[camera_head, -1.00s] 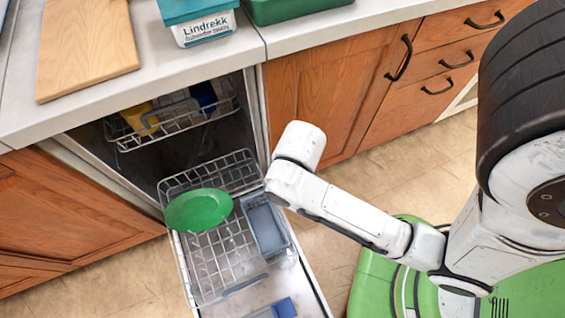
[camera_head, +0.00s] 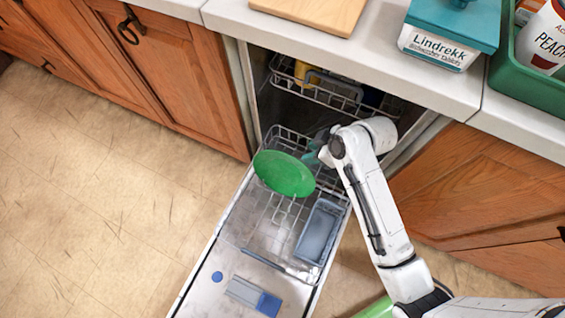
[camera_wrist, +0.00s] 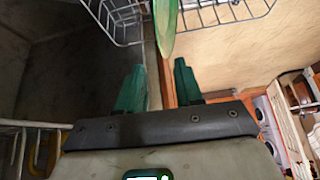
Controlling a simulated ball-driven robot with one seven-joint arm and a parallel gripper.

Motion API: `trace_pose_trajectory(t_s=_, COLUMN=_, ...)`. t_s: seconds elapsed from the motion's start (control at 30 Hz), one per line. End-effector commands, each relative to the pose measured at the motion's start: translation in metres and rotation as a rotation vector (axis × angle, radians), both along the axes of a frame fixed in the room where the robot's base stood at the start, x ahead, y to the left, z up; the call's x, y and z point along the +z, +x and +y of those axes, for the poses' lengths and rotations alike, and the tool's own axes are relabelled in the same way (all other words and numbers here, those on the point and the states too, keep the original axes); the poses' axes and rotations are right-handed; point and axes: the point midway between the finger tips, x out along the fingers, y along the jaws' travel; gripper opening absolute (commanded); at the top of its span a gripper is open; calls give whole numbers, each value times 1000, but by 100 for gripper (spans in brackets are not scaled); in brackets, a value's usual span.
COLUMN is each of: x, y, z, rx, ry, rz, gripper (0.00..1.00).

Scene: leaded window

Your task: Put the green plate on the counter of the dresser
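The green plate (camera_head: 284,173) stands tilted in the lower rack of the open dishwasher. In the wrist view the plate (camera_wrist: 165,24) shows nearly edge-on, just beyond my fingertips and lined up with the gap between them. My gripper (camera_head: 315,152) is beside the plate's upper right edge in the head view, partly hidden by my wrist. In the wrist view my gripper (camera_wrist: 159,75) has its two green fingers apart with nothing between them. I cannot make out a dresser in these frames.
The lower rack (camera_head: 262,212) holds a grey-blue basket (camera_head: 320,232). The upper rack (camera_head: 325,93) is close above my gripper. The worktop (camera_head: 400,62) carries a wooden board (camera_head: 312,8), a teal-lidded tablet box (camera_head: 450,35) and a green crate (camera_head: 535,85). Open floor (camera_head: 100,200) lies left.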

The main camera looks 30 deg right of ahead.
Motion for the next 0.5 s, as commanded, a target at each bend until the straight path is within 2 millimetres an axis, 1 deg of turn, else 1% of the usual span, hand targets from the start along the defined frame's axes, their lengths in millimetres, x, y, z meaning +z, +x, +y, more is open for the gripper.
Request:
trace_pose_trajectory(t_s=0.03, x=-2, y=5, z=1, rx=12, ry=3, rz=-13, gripper=35)
trace_pose_trajectory(t_s=0.13, x=-11, y=12, z=4, rx=23, ry=4, rz=-23, gripper=35)
trace_pose_trajectory(t_s=0.33, x=-37, y=25, z=15, rx=23, ry=4, rz=-23, gripper=35)
trace_pose_trajectory(t_s=0.4, x=-43, y=28, z=17, rx=22, ry=3, rz=-22, gripper=35)
trace_pose_trajectory(t_s=0.5, x=-47, y=31, z=19, rx=22, ry=2, rz=-24, gripper=35)
